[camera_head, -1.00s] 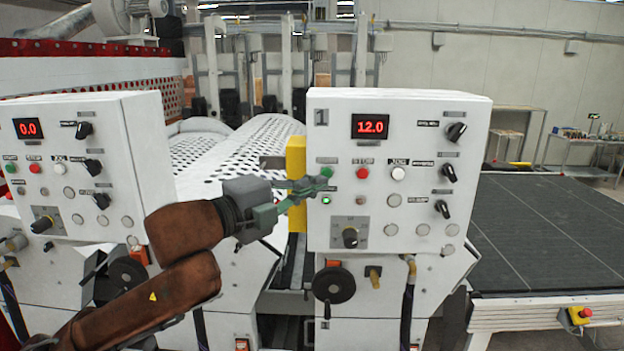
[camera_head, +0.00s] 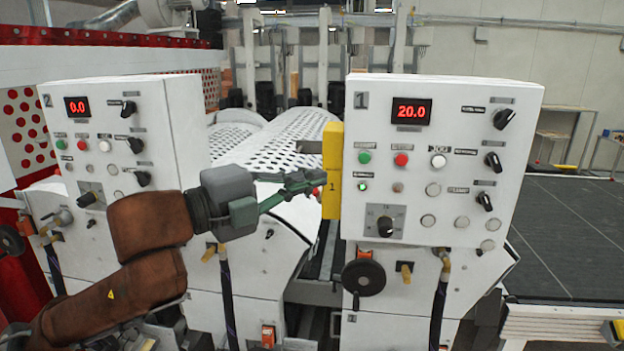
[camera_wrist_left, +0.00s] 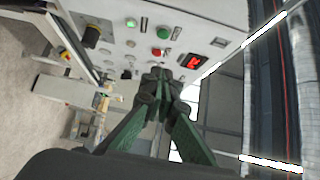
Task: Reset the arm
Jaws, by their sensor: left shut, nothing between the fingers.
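My left gripper (camera_head: 312,182) comes in from the left on a brown and dark grey arm. Its green fingers are shut and empty, and the tips are just left of the yellow block (camera_head: 332,170) on the side of control box 1. In the left wrist view the fingertips (camera_wrist_left: 160,82) meet in front of a white control panel (camera_wrist_left: 135,35) with green and red buttons. Control box 1 (camera_head: 466,215) reads 20.0 on its red display (camera_head: 410,111). A green light (camera_head: 362,186) glows on it. My right gripper is not in view.
Control box 2 (camera_head: 185,125) stands at left, reading 0.0. White perforated rollers (camera_head: 280,140) lie behind. A black handwheel (camera_head: 364,277) is below box 1. A dark conveyor bed (camera_head: 570,230) is at right, with a red and yellow emergency stop (camera_head: 617,329) at its near end.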

